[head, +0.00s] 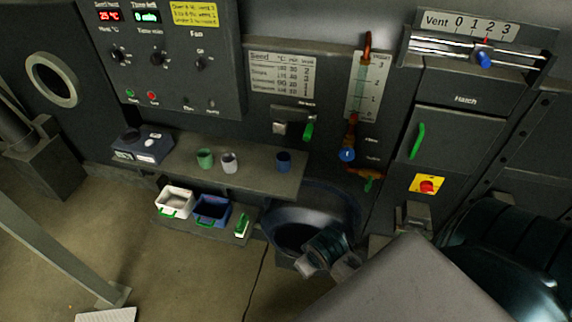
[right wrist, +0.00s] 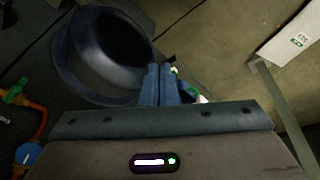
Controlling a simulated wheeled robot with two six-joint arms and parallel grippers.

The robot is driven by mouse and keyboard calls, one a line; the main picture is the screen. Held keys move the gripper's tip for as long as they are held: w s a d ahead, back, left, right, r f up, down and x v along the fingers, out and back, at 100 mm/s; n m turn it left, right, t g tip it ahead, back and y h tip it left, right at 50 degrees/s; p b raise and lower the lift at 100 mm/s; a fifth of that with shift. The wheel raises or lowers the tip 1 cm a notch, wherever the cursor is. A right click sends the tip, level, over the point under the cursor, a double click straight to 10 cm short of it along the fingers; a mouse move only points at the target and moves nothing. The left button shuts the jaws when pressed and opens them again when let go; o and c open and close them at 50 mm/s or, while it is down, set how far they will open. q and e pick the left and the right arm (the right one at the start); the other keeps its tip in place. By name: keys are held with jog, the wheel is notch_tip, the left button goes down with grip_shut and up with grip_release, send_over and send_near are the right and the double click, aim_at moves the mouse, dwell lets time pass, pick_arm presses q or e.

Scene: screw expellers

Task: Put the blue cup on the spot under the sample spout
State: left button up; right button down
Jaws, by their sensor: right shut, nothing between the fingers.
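The blue cup (head: 283,161) stands upright on the right part of the grey shelf (head: 255,182) in the head view. A dark spout-like fitting (head: 284,127) with a green handle (head: 308,131) is on the panel above the cup. I cannot make out a marked spot under it. My right gripper (head: 326,243) is low, in front of the large dark bowl (head: 285,197), below and right of the cup and apart from it. In the right wrist view its blue fingers (right wrist: 159,82) are closed together and empty. My left gripper is out of view.
A green cup (head: 205,158) and a pale cup (head: 229,162) stand left on the shelf, beside a small device (head: 146,144). White (head: 174,201) and blue (head: 211,208) bins sit below. A blue-knobbed valve (head: 347,154) and pipes are to the right.

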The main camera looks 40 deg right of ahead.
jog(key=w+d+r+m+g, duration=0.1)
jog(key=w+d+r+m, duration=0.1)
jog(key=w+d+r, duration=0.6)
jog(key=w+d+r+m+g+p, duration=0.1)
jog(key=w+r, duration=0.3)
jog(key=w, duration=0.8)
jog(key=w+d+r+m+g, duration=0.15)
jog(key=w+d+r, duration=0.35)
jog(key=w, duration=0.5)
jog(key=shift+t+y, duration=0.35)
jog(key=shift+y, duration=0.05)
notch_tip(320, 180, down, 18)
jog(key=b, duration=0.8)
jog(key=shift+s+f, duration=0.1)
jog(key=shift+f, duration=0.05)
jog(key=shift+w+d+f+p, duration=0.2)
jog(key=shift+w+f, duration=0.1)
jog(key=shift+w, duration=0.3)
jog(key=shift+w+d+f+p, duration=0.15)
jog(key=shift+w+f, duration=0.1)
jog(key=shift+w, duration=0.35)
jog(key=shift+w+d, duration=0.3)
jog(key=shift+w, duration=0.4)
